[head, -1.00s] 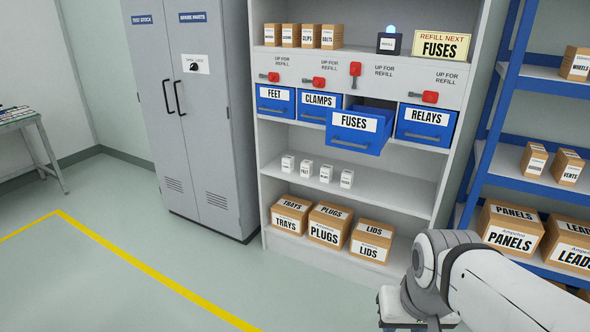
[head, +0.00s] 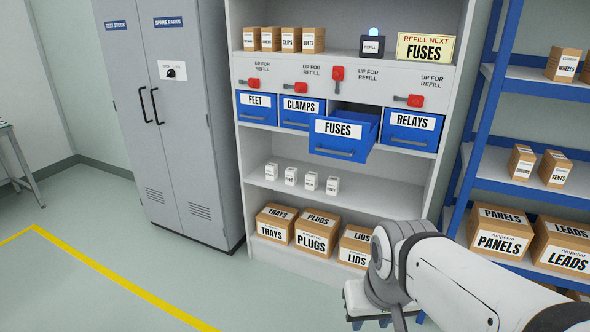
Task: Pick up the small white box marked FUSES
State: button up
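Several small white boxes stand in a row on the middle shelf (head: 385,205) below the drawers: a first box (head: 272,171), a second (head: 291,176), a third (head: 311,181) and a fourth (head: 333,185). Their labels are too small to read, so I cannot tell which is marked FUSES. The blue FUSES drawer (head: 338,143) is pulled out above them. My gripper (head: 370,318) hangs under my wrist at the bottom edge, low in front of the shelf unit and away from the white boxes. Its fingertips are not clearly visible.
Cardboard boxes marked TRAYS (head: 275,226), PLUGS (head: 314,236) and LIDS (head: 354,246) fill the bottom shelf. A sign (head: 425,48) reads REFILL NEXT FUSES. A grey cabinet (head: 172,120) stands left, a blue rack (head: 480,120) right. The floor at front left is clear.

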aim_at(333, 187)
jog(key=i, duration=1.25)
jog(key=u, duration=0.05)
